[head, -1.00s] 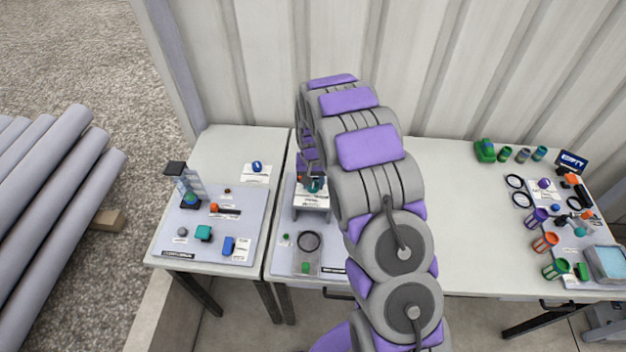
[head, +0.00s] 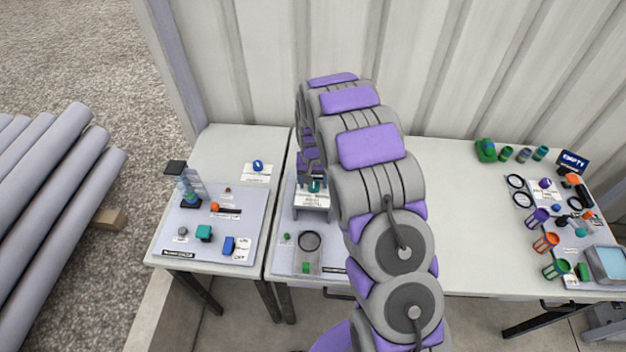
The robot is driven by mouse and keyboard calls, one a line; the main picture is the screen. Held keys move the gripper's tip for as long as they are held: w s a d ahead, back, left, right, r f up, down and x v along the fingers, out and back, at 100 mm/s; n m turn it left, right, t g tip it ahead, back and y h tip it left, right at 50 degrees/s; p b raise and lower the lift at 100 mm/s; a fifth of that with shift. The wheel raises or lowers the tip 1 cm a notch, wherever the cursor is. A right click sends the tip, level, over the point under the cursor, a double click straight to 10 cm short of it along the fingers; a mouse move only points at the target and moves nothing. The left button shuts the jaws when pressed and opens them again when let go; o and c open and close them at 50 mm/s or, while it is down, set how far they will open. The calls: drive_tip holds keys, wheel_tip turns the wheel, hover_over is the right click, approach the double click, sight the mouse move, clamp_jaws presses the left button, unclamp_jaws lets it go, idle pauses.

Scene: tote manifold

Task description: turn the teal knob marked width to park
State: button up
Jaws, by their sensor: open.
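A small teal knob (head: 316,187) shows on top of a light raised stand (head: 311,202) on the middle board. The stand has a white label with print too small to read, so I cannot confirm the word width or a park mark. My gripper (head: 313,181) is open at the knob, pointing down from my arm. The fingers overlap the knob in the picture, and I cannot tell whether they touch it. My arm hides the area right of the stand. The knob's pointer direction is too small to make out.
A dark ring (head: 310,241) lies before the stand. Cups and rings crowd the right end near a dark sign (head: 572,162). The white table between is clear.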

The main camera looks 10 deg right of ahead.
sight(314, 184)
wheel_tip(314, 184, up, 17)
drive_tip(key=p, duration=0.2)
drive_tip(key=shift+r, duration=0.15)
idle(0.5)
drive_tip(key=s+r+n+g+b, duration=0.1)
drive_tip(key=s+r, duration=0.3)
drive_tip(key=s, duration=0.7)
drive_tip(key=s+r, duration=0.5)
drive_tip(key=s, duration=0.7)
drive_tip(key=s+f+n, duration=0.1)
drive_tip(key=s+f, duration=0.1)
drive_tip(key=s, duration=1.7)
drive_tip(key=shift+s+n+g+b, duration=0.15)
drive_tip(key=shift+n+g+b, duration=0.15)
drive_tip(key=shift+g+b, duration=0.15)
